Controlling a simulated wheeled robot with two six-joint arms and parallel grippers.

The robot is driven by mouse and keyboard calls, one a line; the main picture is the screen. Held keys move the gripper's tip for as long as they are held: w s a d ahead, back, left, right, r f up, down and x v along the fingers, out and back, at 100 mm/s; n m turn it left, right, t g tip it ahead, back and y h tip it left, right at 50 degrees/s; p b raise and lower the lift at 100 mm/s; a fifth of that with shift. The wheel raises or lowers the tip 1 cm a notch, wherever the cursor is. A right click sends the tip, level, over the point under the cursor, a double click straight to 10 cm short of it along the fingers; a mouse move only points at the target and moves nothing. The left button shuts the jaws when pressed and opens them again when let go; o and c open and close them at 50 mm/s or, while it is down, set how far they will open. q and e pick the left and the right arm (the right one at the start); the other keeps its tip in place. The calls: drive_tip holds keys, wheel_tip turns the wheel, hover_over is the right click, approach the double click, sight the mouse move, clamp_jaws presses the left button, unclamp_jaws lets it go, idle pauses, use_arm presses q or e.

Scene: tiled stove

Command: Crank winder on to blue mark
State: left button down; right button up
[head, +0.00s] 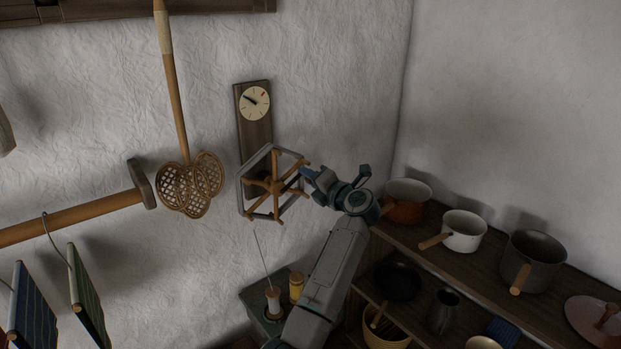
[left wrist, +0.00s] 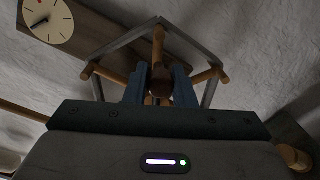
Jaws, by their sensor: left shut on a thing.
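The winder (head: 262,187) is a wooden spoked reel with a grey angular rim, mounted on a dark wall board (head: 256,135). A round cream dial (head: 257,112) sits above it. In the left wrist view the fingers (left wrist: 160,86) stand either side of this handle (left wrist: 157,48). The dial also shows there (left wrist: 55,27). My right gripper is out of view.
A shelf (head: 400,239) at the right holds an orange pot (head: 407,190), a white pan (head: 464,230) and a grey pot (head: 532,258). A woven beater (head: 190,185) hangs left of the winder. A thread runs down to a spool (head: 273,302) on a small stand.

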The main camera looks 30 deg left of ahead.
use_arm(q)
drive_tip(key=c, duration=1.2)
unclamp_jaws()
drive_tip(key=shift+s+d+f+b, duration=0.1)
drive_tip(key=shift+s+d+b, duration=0.05)
drive_tip(key=shift+d+b, duration=0.2)
drive_tip(key=b+v, duration=0.3)
drive_tip(key=v, duration=0.7)
drive_tip(key=shift+b, duration=0.4)
